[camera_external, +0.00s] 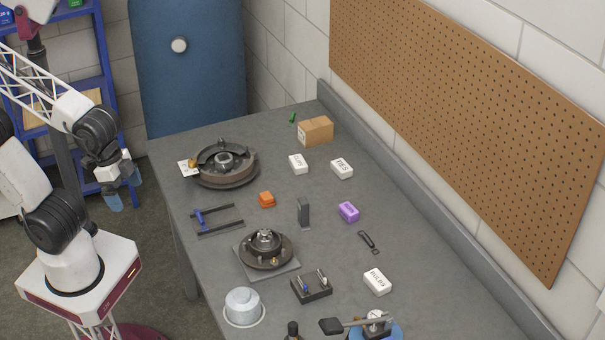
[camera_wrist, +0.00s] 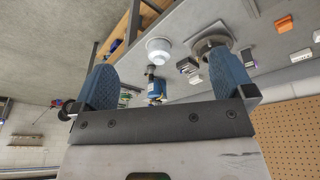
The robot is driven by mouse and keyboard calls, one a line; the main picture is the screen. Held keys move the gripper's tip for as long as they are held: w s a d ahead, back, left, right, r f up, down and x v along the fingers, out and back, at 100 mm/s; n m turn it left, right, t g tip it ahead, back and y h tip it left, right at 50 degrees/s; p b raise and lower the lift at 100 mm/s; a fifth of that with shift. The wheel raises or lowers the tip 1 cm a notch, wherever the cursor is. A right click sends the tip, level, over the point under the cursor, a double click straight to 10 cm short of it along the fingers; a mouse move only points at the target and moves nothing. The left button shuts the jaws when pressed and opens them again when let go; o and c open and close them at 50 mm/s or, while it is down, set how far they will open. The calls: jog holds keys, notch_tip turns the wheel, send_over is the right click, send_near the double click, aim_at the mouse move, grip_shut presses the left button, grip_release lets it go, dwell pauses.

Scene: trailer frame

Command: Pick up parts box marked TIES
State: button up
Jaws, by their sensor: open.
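The parts box marked TIES (camera_external: 342,168) is a small white box lying on the grey bench, toward the back right near the wall. In the external view my gripper (camera_external: 121,188) hangs over the floor left of the bench, well apart from the box. The wrist view shows my two blue fingers (camera_wrist: 167,90) spread wide with nothing held between them. I cannot make out the TIES label in the wrist view.
A similar white box (camera_external: 298,164) sits just left of TIES, and a cardboard box (camera_external: 316,131) stands behind. A white BULBS box (camera_external: 377,282), purple block (camera_external: 348,212), orange block (camera_external: 267,199) and brake drum assembly (camera_external: 223,181) share the bench. A pegboard (camera_external: 480,110) hangs right.

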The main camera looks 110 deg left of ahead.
jog(key=w+a+f+n+t+y, duration=0.1)
jog(key=w+a+f+n+t, duration=0.1)
jog(key=w+a+n, duration=0.85)
jog(key=w+a+f+n+t+y, duration=0.15)
jog(key=w+a+n, duration=0.45)
jog(key=w, duration=0.7)
jog(key=n+t+y, duration=0.3)
jog(key=n+y, duration=0.5)
jog(key=n, duration=2)
send_near(344, 165)
jog(key=shift+w+a, duration=0.55)
jog(key=shift+a, duration=0.15)
jog(key=shift+f+g, duration=0.1)
jog(key=shift+g, duration=0.15)
jog(key=shift+x, duration=1.25)
